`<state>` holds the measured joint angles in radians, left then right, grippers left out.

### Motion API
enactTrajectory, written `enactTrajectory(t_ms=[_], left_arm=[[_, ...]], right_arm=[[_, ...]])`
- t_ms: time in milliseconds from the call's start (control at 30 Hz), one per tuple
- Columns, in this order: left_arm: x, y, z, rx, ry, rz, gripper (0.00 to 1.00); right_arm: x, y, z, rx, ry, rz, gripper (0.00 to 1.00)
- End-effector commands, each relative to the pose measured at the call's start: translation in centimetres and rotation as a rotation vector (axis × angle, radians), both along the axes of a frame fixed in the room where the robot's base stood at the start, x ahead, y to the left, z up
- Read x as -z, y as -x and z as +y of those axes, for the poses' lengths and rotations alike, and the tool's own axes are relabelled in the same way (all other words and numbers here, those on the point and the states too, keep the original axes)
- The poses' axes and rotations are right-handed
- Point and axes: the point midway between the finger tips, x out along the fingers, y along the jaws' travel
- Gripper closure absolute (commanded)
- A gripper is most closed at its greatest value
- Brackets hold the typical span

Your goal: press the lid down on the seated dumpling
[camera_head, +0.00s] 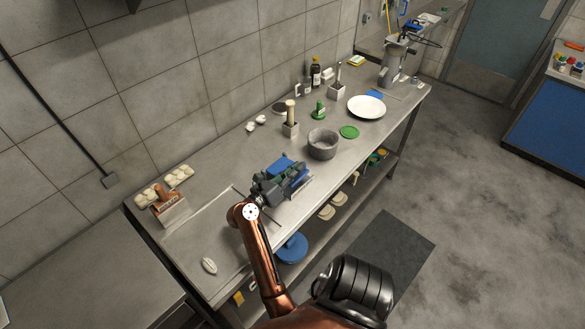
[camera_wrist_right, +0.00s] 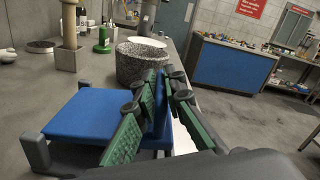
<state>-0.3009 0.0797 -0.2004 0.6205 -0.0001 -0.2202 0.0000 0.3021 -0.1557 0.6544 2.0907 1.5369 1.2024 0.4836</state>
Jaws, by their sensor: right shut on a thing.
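My right gripper (camera_head: 284,178) is over the counter, its arm coming in from the bottom. In the right wrist view its green-padded fingers (camera_wrist_right: 163,80) are shut on an upright blue panel (camera_wrist_right: 183,141), which looks like the lid. A flat blue plate (camera_wrist_right: 85,116) in a dark grey frame lies beside it, left of the fingers. Blue parts (camera_head: 281,165) also show around the gripper in the head view. The seated dumpling cannot be made out; the gripper and blue parts may hide it. My left gripper is not in view.
A grey speckled bowl (camera_head: 323,145) stands just beyond the gripper. A green disc (camera_head: 349,132) and white plate (camera_head: 366,107) lie farther along. Dumpling-like pieces (camera_head: 178,177) sit at the far left, and one pale piece (camera_head: 209,265) lies near the front. The wall (camera_head: 200,90) runs behind.

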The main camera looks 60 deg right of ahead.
Motion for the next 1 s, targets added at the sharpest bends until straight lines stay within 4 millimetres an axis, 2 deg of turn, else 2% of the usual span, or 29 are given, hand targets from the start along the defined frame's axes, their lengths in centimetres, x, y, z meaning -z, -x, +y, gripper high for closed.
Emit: enactTrajectory(t_ms=[233,267,500,767,867,1000], left_arm=[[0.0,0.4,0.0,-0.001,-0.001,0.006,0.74],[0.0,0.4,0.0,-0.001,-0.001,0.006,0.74],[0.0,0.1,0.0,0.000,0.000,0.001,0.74],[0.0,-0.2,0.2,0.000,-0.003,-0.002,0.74],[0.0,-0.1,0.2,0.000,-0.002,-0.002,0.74],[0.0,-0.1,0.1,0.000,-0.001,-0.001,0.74]], right_arm=[[0.1,0.0,0.0,0.000,0.000,0.005,1.00],[0.1,0.0,0.0,0.000,0.000,0.005,0.89],[0.0,-0.1,0.1,-0.002,0.001,0.003,0.74],[-0.1,-0.1,0.1,-0.001,0.001,0.001,0.74],[-0.9,-0.1,0.1,-0.001,0.002,-0.001,0.74],[-3.1,-0.2,0.1,-0.002,0.002,-0.004,0.74]])
